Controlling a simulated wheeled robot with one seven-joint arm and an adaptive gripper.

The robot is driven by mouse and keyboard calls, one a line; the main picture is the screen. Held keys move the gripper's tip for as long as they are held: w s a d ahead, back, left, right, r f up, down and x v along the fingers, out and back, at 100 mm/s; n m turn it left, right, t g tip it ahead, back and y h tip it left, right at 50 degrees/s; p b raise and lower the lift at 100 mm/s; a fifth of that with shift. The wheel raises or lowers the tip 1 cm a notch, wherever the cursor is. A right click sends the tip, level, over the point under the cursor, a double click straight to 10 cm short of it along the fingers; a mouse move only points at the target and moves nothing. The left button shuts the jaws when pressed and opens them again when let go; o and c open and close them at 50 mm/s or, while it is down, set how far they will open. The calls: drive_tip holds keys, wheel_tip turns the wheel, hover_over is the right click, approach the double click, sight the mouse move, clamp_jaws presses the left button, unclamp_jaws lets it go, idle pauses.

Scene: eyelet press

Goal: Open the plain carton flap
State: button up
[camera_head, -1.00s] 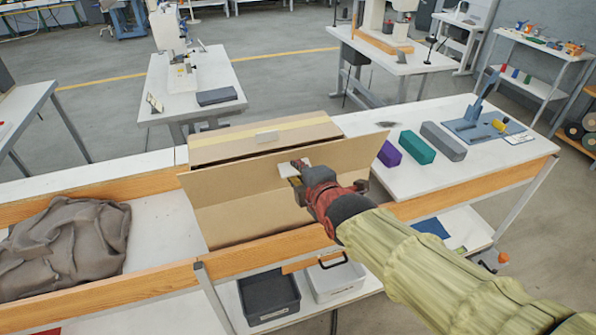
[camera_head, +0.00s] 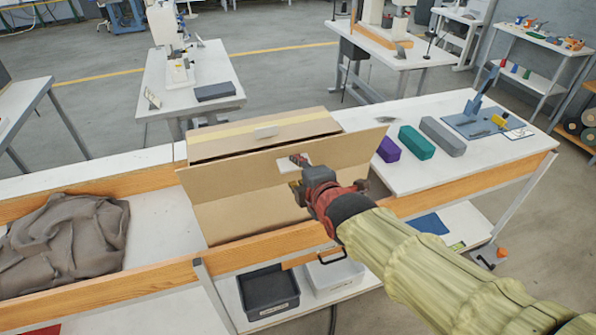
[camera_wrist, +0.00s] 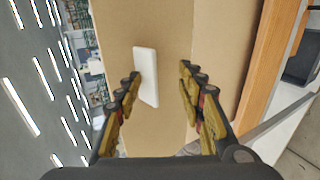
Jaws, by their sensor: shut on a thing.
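An open-looking brown carton (camera_head: 265,139) stands on the bench. Its far top panel carries a yellowish tape strip and a small pale tab. The plain near flap (camera_head: 235,176) stands tilted up along the front, with a white pull tab (camera_head: 285,166) on its face. In the wrist view the flap (camera_wrist: 115,40) fills the middle, and the white tab (camera_wrist: 146,77) lies beside the left finger. My gripper (camera_head: 298,163) is at the flap's tab and shut on it; the exact contact is partly hidden by my fingers. The wrist view also shows my gripper (camera_wrist: 160,88).
Purple (camera_head: 389,149), teal (camera_head: 417,142) and grey (camera_head: 443,136) blocks lie right of the carton. A blue press fixture (camera_head: 488,121) stands farther right. A crumpled grey cloth (camera_head: 65,243) lies left. Black (camera_head: 268,293) and grey (camera_head: 333,275) bins sit below.

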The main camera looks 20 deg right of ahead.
drive_tip(key=v, duration=1.1)
drive_tip(key=shift+s, duration=0.25)
drive_tip(key=shift+r, duration=0.2)
drive_tip(key=s+f+m+g+p, duration=0.3)
drive_tip(key=s+m+g, duration=0.4)
drive_tip(key=m, duration=1.1)
drive_tip(key=s+p, duration=0.1)
drive_tip(key=s, duration=0.2)
drive_tip(key=shift+s+f, duration=0.3)
drive_tip(key=shift+f, duration=0.1)
